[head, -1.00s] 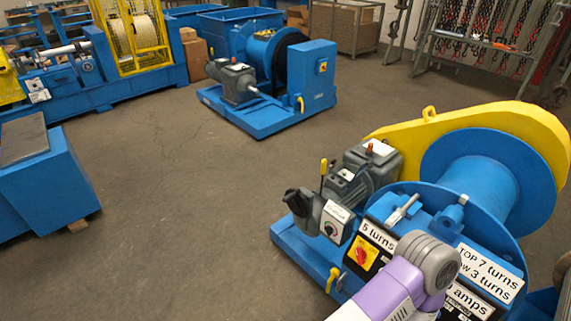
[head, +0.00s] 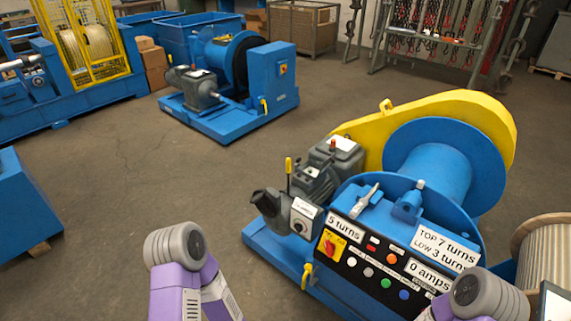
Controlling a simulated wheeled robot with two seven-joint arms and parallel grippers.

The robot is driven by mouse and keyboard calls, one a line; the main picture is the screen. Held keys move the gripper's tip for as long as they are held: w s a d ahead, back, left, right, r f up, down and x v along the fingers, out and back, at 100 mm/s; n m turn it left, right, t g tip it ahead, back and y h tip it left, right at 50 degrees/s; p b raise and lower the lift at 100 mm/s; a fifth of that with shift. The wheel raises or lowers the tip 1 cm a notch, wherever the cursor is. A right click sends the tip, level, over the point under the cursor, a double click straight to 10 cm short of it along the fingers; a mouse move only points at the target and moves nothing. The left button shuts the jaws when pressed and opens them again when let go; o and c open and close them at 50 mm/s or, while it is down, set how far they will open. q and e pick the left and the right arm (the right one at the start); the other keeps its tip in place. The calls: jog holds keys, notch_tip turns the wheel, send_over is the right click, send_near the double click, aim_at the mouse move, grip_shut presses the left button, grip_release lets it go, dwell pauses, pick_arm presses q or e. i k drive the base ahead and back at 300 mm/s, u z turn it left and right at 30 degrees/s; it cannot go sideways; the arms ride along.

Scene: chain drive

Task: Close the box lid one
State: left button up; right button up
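No box with a lid that I can tell for sure is in view. A blue box-shaped block (head: 28,215) stands at the left edge, cut off by the frame, and I cannot tell whether it has a lid. Parts of my two arms, purple with grey joints, show at the bottom, one left of centre and one at the right. Neither of my grippers is in view, so their state is hidden.
A blue winch with a large drum (head: 435,165), yellow chain guard (head: 365,140) and control panel (head: 372,262) stands close at right. A wooden cable reel (head: 548,255) is beside it. Another blue winch (head: 225,85) stands farther back. Floor (head: 140,175) between is clear.

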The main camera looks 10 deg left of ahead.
aim_at(327, 163)
jog(key=u, duration=0.05)
jog(key=i, duration=1)
